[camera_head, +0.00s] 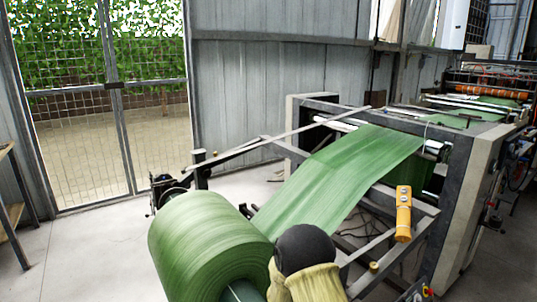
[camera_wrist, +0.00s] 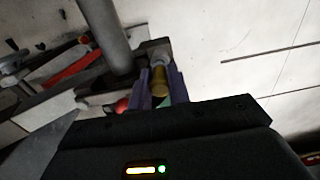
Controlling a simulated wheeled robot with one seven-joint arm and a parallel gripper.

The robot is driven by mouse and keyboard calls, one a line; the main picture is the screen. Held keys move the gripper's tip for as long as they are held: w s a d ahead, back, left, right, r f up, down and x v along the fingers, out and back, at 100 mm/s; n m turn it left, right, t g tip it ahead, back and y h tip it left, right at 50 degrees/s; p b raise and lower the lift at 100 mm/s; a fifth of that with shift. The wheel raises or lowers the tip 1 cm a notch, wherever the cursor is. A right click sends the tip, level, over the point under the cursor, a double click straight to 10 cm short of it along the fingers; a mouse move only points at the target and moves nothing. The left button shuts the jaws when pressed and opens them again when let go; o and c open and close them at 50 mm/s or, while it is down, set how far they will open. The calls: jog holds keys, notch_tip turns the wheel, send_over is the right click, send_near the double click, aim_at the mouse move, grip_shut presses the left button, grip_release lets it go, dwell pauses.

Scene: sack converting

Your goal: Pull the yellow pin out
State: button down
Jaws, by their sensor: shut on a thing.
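The yellow pin (camera_wrist: 160,82) shows in the wrist view as a short brass-yellow cylinder with a paler grey collar at its far end. My gripper (camera_wrist: 161,87) has its two purple-blue fingers on either side of the pin and is shut on it. The pin's far end meets a dark metal bracket (camera_wrist: 153,48); how deep it sits there is hidden. My gripper is not visible in the head view, where part of my arm covers the lower middle.
A big green roll (camera_head: 195,245) stands at the lower left, its green web (camera_head: 345,165) rising into the machine frame (camera_head: 480,195). An orange control box (camera_head: 403,212) hangs at the right. In the wrist view a grey bar (camera_wrist: 106,36) and red part (camera_wrist: 72,69) are close by.

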jog(key=shift+r+p, duration=1.7)
jog(key=shift+r, duration=0.6)
jog(key=shift+r, duration=0.1)
jog(key=shift+d+r+p, duration=0.1)
jog(key=shift+r+p, duration=0.3)
jog(key=shift+p, duration=0.05)
jog(key=w+d+r+m, duration=0.2)
jog(key=d+r+m, duration=0.1)
jog(key=d, duration=0.3)
jog(key=w+d+r+m, duration=0.2)
jog(key=d+r+m, duration=0.1)
jog(key=d, duration=0.4)
jog(key=shift+d+r+m, duration=0.2)
jog(key=shift+r+m, duration=0.2)
jog(key=shift+r, duration=0.25)
jog(key=shift+w, duration=0.1)
